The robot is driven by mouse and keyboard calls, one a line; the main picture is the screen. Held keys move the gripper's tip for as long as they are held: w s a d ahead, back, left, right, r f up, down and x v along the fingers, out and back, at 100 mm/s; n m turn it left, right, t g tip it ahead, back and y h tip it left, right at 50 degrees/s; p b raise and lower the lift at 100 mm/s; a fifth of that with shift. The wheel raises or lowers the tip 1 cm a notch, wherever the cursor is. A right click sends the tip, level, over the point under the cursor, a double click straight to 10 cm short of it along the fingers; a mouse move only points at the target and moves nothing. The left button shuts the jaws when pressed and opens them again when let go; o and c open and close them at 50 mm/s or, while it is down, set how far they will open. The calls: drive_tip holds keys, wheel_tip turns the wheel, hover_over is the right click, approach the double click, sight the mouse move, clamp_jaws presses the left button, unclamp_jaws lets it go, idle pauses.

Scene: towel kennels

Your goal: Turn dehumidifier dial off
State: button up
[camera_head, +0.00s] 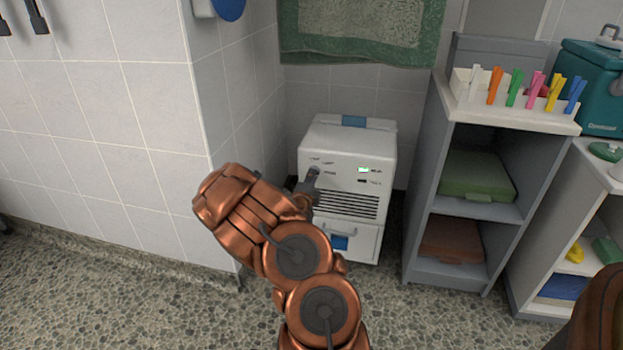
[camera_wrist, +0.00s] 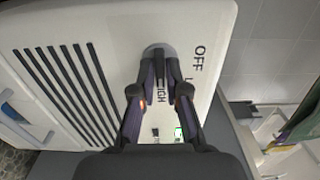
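The white dehumidifier (camera_head: 347,150) stands on the floor in the corner; its vented front panel (camera_wrist: 115,30) fills much of the wrist view. Its round grey dial (camera_wrist: 157,48) is partly hidden by my fingers. The word OFF is printed to the right of the dial, and HIGH below it between my fingers. My gripper (camera_wrist: 158,62) has its two dark fingertips drawn close together on either side of the dial's narrow grip, apparently shut on it. The grip seems to lie toward HIGH. In the head view my gripper (camera_head: 313,177) reaches the upper left of the front.
A grey shelf unit (camera_head: 419,220) stands right of the dehumidifier, with a white bin of coloured pegs (camera_head: 520,102) on top. A green towel (camera_head: 363,35) hangs above. The tiled wall corner (camera_head: 225,110) is close on the left. The floor (camera_head: 130,300) in front is clear.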

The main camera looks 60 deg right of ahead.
clamp_jaws()
drive_tip(key=shift+r+n+p, duration=0.1)
drive_tip(key=shift+n+p, duration=0.3)
drive_tip(key=shift+p, duration=0.05)
drive_tip(key=shift+n+p, duration=6.5)
drive_tip(key=shift+n, duration=2)
drive_tip(key=shift+f, duration=0.2)
drive_tip(key=o, duration=0.5)
unclamp_jaws()
